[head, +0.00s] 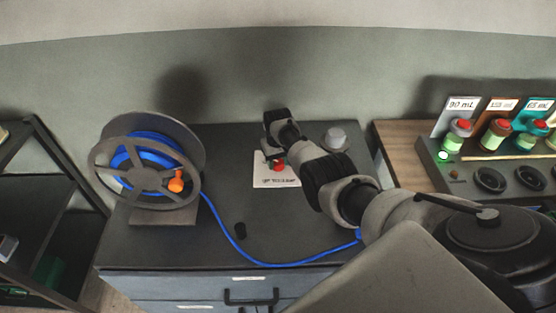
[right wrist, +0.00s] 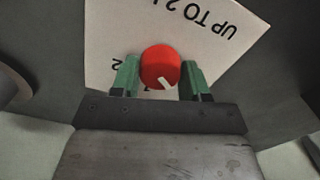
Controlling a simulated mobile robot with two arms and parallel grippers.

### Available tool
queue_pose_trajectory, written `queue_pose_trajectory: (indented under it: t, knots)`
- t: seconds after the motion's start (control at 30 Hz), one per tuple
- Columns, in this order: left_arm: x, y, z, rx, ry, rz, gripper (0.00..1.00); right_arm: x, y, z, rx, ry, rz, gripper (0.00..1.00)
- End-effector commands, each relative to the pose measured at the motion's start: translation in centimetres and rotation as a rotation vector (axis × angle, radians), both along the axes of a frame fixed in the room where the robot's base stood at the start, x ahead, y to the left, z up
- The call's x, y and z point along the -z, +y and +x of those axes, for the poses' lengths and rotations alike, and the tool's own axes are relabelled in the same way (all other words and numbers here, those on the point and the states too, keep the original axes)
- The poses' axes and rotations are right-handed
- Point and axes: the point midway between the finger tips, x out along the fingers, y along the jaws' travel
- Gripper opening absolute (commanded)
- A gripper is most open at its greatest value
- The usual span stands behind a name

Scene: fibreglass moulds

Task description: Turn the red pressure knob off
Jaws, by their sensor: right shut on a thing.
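The red pressure knob (head: 278,166) stands at a white card (head: 268,181) with printed text on the dark cabinet top in the head view. In the right wrist view the knob (right wrist: 160,67) is round, with a white pointer mark toward its lower edge. My right gripper (right wrist: 159,78) has its green fingers on either side of the knob and is shut on it. In the head view the right gripper (head: 273,158) reaches down over the card and partly hides it. The card (right wrist: 205,28) reads "UP TO 2" before its text is cut off. My left gripper is not in view.
A hose reel (head: 150,165) with blue hose and an orange part stands on the left of the cabinet top (head: 215,255). The blue hose (head: 240,255) runs along the front. A grey cylinder (head: 336,138) stands behind my right arm. A bottle rack (head: 485,175) is at right.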

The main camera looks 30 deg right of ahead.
Motion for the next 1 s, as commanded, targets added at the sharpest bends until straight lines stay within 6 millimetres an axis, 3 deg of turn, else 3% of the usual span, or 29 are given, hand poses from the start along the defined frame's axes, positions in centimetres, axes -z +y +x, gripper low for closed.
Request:
queue_pose_trajectory:
  t: [0.77, 0.8, 0.93, 1.0]
  knots:
    - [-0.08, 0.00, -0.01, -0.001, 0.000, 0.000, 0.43, -0.02, -0.01, 0.03, -0.105, -0.001, -0.001, 0.21]
    - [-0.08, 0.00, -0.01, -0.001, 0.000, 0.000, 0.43, -0.02, -0.01, 0.03, -0.104, -0.001, -0.001, 0.50]
    - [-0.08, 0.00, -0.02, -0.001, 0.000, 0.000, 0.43, -0.01, 0.00, 0.02, -0.104, -0.001, 0.000, 0.70]
    - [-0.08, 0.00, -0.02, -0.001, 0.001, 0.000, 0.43, -0.01, 0.00, 0.02, -0.104, -0.001, 0.000, 0.70]
